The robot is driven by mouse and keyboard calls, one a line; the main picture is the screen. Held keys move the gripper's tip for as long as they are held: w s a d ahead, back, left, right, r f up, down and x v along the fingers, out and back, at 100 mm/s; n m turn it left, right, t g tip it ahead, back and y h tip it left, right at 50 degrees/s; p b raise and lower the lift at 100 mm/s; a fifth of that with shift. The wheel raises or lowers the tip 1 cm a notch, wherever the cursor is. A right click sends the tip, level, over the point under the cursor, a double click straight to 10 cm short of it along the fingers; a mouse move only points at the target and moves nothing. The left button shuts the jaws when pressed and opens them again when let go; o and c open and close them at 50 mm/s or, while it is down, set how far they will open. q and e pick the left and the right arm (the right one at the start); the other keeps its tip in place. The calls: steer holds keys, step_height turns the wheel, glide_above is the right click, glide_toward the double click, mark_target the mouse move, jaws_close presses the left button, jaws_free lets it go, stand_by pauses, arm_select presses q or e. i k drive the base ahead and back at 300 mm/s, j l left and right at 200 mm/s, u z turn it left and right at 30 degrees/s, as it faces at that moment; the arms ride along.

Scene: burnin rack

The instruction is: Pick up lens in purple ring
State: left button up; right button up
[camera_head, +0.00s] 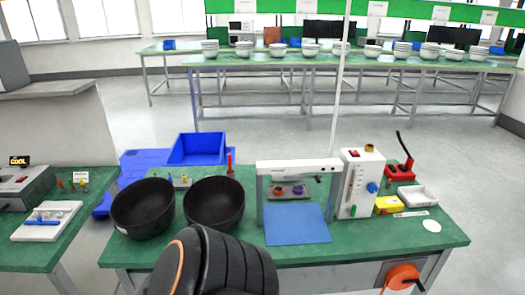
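A small grey holder (287,197) stands under a white arch frame (262,200) on the green workbench. Two small ring-shaped pieces sit on it. The left piece (278,190) looks purplish and the right piece (299,191) looks more orange. They are too small to tell for sure which is the lens in the purple ring. Neither of my grippers is in view. A black ribbed part with an orange line, apparently a link of my own arm, rises at the bottom centre and hides part of the bench's front.
Two black bowls (143,208) (214,204) stand left of the arch. A blue mat (297,224) lies in front of the holder. A white box (360,184) with a knob stands right of it. A blue bin (196,149) is behind. The bench's front right is fairly clear.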

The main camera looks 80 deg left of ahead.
mark_target(298, 189)
steer(key=u, duration=2.25)
